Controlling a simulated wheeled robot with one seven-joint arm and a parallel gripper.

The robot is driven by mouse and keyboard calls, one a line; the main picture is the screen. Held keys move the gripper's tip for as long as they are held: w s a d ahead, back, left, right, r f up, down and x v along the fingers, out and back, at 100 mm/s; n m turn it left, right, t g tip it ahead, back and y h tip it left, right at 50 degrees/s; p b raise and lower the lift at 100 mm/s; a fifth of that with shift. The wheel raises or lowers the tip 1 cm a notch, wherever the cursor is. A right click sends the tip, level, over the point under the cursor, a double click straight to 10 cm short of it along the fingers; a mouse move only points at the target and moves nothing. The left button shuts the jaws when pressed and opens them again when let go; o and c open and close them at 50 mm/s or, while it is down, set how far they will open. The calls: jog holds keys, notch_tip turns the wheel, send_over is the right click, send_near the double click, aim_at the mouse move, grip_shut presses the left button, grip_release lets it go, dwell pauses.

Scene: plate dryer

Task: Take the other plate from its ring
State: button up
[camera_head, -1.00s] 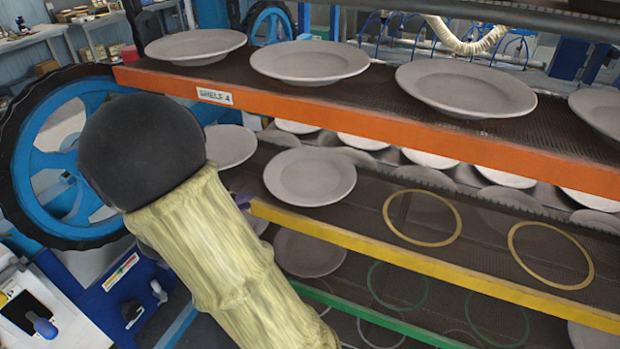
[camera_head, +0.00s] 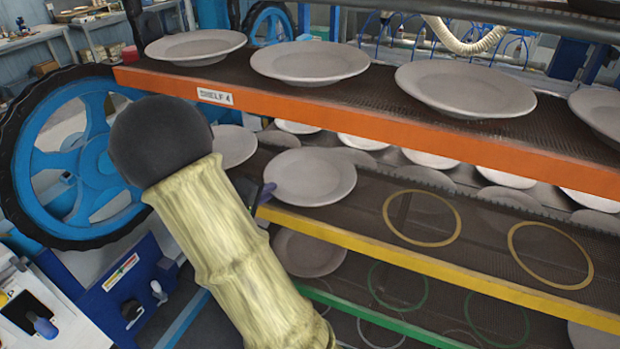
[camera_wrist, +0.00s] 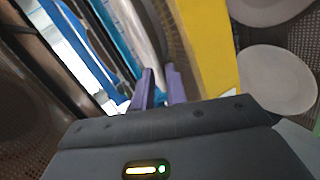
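A pale grey plate (camera_head: 315,178) lies on the dark mesh of the yellow-edged shelf (camera_head: 400,262), left of two empty yellow rings (camera_head: 423,242) (camera_head: 550,282). Any ring under this plate is hidden. Another plate (camera_head: 232,147) shows further left, partly behind my arm. My gripper (camera_wrist: 160,77) has two purple fingers with a narrow gap and nothing visible between them. In the head view, a purple fingertip shows at the near left edge of the plate; I cannot tell if it touches. In the wrist view, a plate (camera_wrist: 275,80) lies right of the yellow edge.
The orange-edged shelf (camera_head: 370,128), labelled shelf 4, holds several plates close above. Below is a green-edged shelf (camera_head: 380,320) with a plate (camera_head: 308,252) and empty green rings. A blue wheel (camera_head: 70,170) stands at left.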

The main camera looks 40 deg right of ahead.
jog(key=x, duration=0.3)
jog(key=shift+w+d+f, duration=0.1)
jog(key=shift+d+f, duration=0.05)
jog(key=shift+d, duration=0.1)
grip_shut()
jog(key=shift+r+p, duration=0.25)
jog(key=shift+p, duration=0.05)
